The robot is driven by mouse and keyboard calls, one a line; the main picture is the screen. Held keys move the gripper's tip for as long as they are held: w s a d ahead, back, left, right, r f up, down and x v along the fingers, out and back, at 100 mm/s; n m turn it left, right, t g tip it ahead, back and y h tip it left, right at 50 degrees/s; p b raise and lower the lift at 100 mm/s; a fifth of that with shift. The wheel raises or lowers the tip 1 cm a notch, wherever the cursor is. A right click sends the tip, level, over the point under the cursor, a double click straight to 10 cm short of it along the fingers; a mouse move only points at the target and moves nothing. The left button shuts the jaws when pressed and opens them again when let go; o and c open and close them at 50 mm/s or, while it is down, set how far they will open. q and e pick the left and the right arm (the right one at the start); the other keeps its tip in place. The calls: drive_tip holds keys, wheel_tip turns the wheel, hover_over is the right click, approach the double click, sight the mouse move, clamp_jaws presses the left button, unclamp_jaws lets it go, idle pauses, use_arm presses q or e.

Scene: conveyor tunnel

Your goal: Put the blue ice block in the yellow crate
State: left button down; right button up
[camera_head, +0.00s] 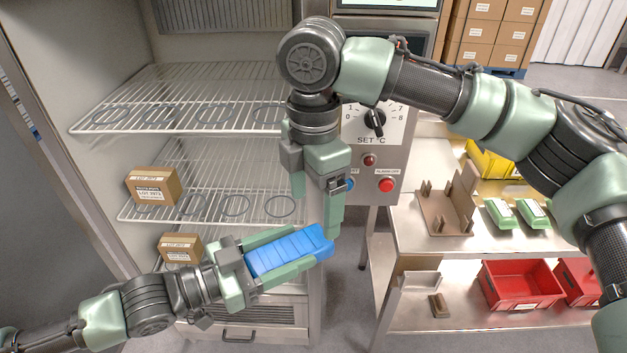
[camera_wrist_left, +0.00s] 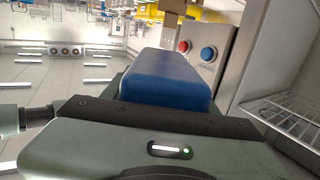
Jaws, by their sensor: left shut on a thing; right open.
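The blue ice block (camera_head: 290,253) is ribbed and lies lengthwise between the green fingers of my left gripper (camera_head: 302,248). That gripper is shut on it in front of the open cabinet; the block also shows in the left wrist view (camera_wrist_left: 168,80). My right gripper (camera_head: 320,203) points down, open and empty, just above and beyond the block's far end. The yellow crate (camera_head: 488,163) stands on the steel table at the right, partly hidden behind my right arm.
The cabinet's wire shelves (camera_head: 190,97) hold two small cardboard boxes (camera_head: 153,187), (camera_head: 180,249). A control panel (camera_head: 378,150) with a dial and buttons stands at the middle. The table holds a brown fixture (camera_head: 447,207) and green packs (camera_head: 500,213); red bins (camera_head: 518,287) sit below.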

sight(314, 237)
wheel_tip(314, 237, down, 7)
drive_tip(key=shift+f, duration=0.1)
idle(0.3)
drive_tip(key=c, duration=1.6)
use_arm(q)
drive_tip(key=shift+c, duration=1.9)
unclamp_jaws()
use_arm(e)
drive_tip(key=shift+c, duration=1.1)
use_arm(q)
drive_tip(key=shift+a, duration=0.1)
